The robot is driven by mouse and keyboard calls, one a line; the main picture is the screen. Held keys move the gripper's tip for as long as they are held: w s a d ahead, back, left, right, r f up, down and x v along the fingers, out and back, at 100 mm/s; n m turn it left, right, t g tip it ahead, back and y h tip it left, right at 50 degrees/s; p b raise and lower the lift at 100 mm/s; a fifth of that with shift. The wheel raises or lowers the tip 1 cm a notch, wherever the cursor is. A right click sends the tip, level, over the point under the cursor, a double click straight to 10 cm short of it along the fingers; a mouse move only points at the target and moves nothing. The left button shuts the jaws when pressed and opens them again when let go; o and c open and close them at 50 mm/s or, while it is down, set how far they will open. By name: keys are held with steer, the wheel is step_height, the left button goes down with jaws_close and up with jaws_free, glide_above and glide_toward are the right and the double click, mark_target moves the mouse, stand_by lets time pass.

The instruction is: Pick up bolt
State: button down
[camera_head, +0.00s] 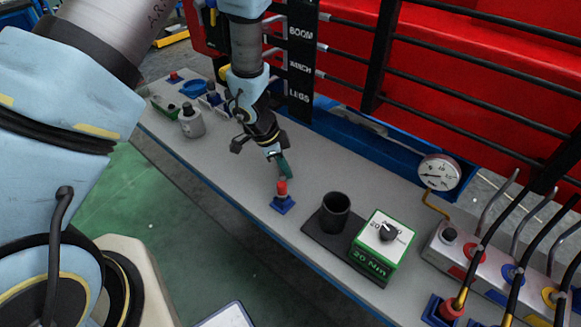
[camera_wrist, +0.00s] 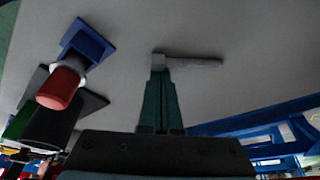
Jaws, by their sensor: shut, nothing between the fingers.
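A grey bolt (camera_wrist: 195,62) lies flat on the grey bench (camera_wrist: 245,95) in the wrist view, its head at the left and its shank pointing right. My gripper (camera_wrist: 160,78) has its two green fingers shut together, with nothing between them. The fingertips overlap the head end of the bolt in this view; whether they touch it I cannot tell. In the head view my gripper (camera_head: 284,172) points down over the bench, and I cannot make out the bolt there.
A red-topped piece on a blue base (camera_head: 282,198) stands close to my gripper. A black cup (camera_head: 335,212) and a green-sided torque box (camera_head: 382,248) stand to the right. A grey bottle (camera_head: 191,122) stands left. Black rails (camera_head: 450,85) run behind the bench.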

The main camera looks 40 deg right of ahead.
steer(key=shift+r, duration=0.1)
step_height(320, 180, up, 10)
steer(key=p, duration=0.2)
stand_by(0.3)
